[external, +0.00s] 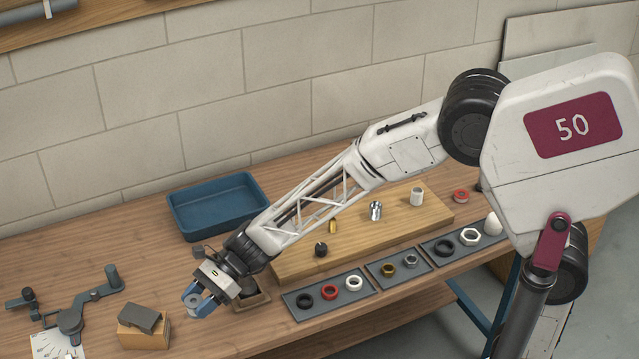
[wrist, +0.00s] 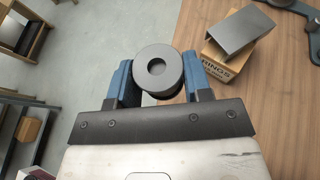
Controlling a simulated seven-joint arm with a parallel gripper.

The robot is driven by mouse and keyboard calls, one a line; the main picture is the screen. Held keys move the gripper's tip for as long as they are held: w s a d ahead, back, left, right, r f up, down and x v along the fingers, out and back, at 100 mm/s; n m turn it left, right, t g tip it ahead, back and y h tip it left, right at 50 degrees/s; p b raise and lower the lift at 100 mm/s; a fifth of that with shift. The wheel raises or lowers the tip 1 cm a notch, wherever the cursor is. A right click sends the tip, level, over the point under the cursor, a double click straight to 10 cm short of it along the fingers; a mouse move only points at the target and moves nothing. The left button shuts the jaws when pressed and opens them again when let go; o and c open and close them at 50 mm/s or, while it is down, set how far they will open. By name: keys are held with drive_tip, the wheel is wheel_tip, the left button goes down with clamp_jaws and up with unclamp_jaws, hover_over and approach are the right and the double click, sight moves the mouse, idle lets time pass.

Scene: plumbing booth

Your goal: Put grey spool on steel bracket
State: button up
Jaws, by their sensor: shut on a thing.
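The grey spool (wrist: 158,82), a dark grey round piece with a centre hole, sits between the blue fingers of my gripper (wrist: 158,85) in the wrist view. My gripper is shut on it. In the external view my gripper (external: 197,301) holds the spool (external: 194,309) near the table's front left, low over or beyond the edge; its height is hard to tell. The steel bracket (external: 140,317), a grey channel-like piece, rests on a cardboard box to the left of my gripper. In the wrist view the bracket (wrist: 243,33) is up and right of the spool, apart from it.
The cardboard box (external: 143,336) stands under the bracket. A dark jointed tool (external: 72,318) lies further left. A blue tray (external: 218,205) stands behind my gripper. A wooden board (external: 400,222) with small fittings and grey trays (external: 328,306) of rings lie to the right.

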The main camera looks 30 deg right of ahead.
drive_tip(key=shift+w+a, duration=0.1)
hover_over(149, 308)
drive_tip(key=shift+f, duration=0.75)
drive_tip(key=shift+f, duration=0.1)
idle(0.4)
drive_tip(key=shift+f, duration=1.65)
drive_tip(key=shift+f, duration=0.15)
drive_tip(key=o, duration=0.9)
